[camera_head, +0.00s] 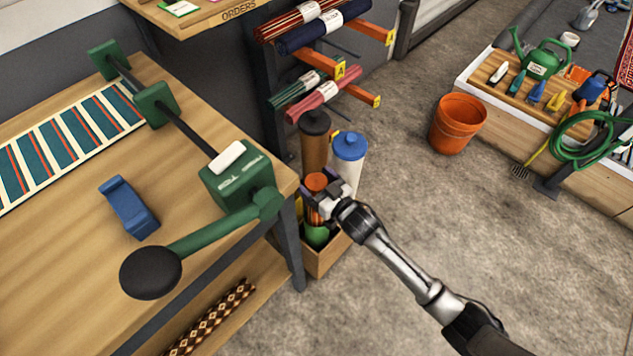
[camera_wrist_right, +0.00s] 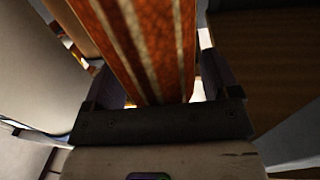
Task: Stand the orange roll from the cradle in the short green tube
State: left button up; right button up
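The orange roll (camera_head: 317,182) is upright in my right gripper (camera_head: 320,199), at the wooden box beside the bench. In the right wrist view the orange roll (camera_wrist_right: 150,45), with pale stripes, fills the space between the two fingers. The short green tube (camera_head: 316,238) stands in the box directly below the roll. The roll's lower end meets the tube's top in the picture; I cannot tell whether it is inside. The blue cradle (camera_head: 128,207) on the bench is empty. My left gripper is not in view.
A brown tube (camera_head: 315,150) and a white tube with a blue cap (camera_head: 349,160) stand close behind the gripper. The wooden box (camera_head: 328,257) holds the tubes. The bench (camera_head: 60,270) with a green crank machine (camera_head: 240,185) is at left. Rug rolls on a rack (camera_head: 325,100) lie above.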

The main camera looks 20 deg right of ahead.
jog(key=shift+o, duration=0.7)
jog(key=shift+f, duration=0.15)
jog(key=shift+s, duration=0.1)
jog(key=shift+s+d, duration=0.1)
jog(key=shift+s, duration=0.05)
jog(key=p+v, duration=0.5)
jog(key=v, duration=0.8)
jog(key=shift+s+p, duration=0.2)
jog(key=shift+p, duration=0.2)
